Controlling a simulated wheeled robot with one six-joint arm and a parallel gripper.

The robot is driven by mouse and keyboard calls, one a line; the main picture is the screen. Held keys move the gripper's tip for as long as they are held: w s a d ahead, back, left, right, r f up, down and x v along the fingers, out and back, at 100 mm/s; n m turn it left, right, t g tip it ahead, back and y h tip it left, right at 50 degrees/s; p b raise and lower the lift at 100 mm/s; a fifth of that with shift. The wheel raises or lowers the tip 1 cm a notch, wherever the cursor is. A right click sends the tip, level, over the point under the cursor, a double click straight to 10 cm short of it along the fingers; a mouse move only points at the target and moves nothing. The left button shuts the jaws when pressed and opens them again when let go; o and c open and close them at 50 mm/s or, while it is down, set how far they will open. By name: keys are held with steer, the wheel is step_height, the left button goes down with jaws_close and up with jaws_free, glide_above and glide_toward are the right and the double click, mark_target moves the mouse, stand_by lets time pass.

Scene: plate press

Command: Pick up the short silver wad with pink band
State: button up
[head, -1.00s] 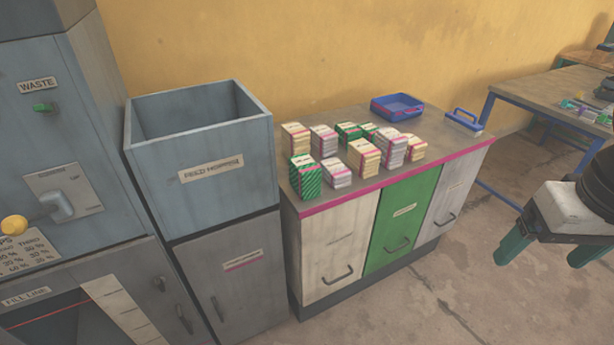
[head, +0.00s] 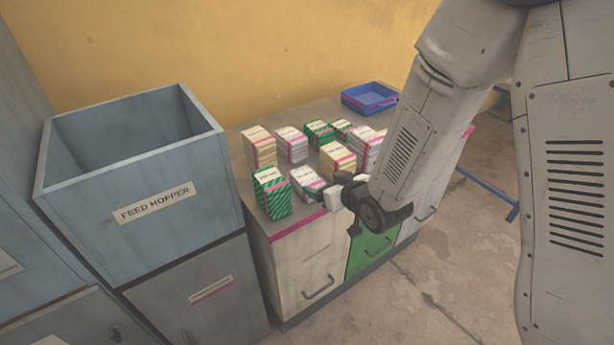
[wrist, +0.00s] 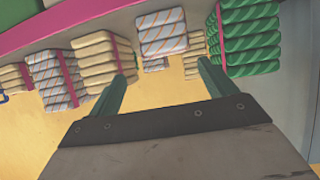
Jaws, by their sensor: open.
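The short silver wad (head: 305,182) with a pink band stands at the front of the counter, right of a tall green wad (head: 272,194). In the wrist view, whose picture is upside down, a silver striped wad (wrist: 162,35), likely the same one, is ahead of the gap between my fingers. My gripper (wrist: 162,82) is open, with one finger either side of the gap and nothing between them. In the head view my gripper (head: 325,190) is close to the wad's right side, partly hiding it. I cannot tell whether they touch.
A cream wad (head: 335,158) and taller silver wads (head: 291,146) (head: 367,148) crowd behind. Green wads (head: 319,134) and a blue tray (head: 369,98) are farther back. The feed hopper (head: 130,170) stands left of the counter. My arm hides the counter's right part.

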mark_target(308, 179)
steer(key=shift+w+a+f+y, duration=0.25)
steer(key=shift+a+f+y, duration=0.2)
steer(key=shift+a, duration=0.2)
steer(key=x, duration=0.7)
steer(key=shift+w+a, duration=0.2)
steer(key=shift+w, duration=0.2)
steer(key=c, duration=1.1)
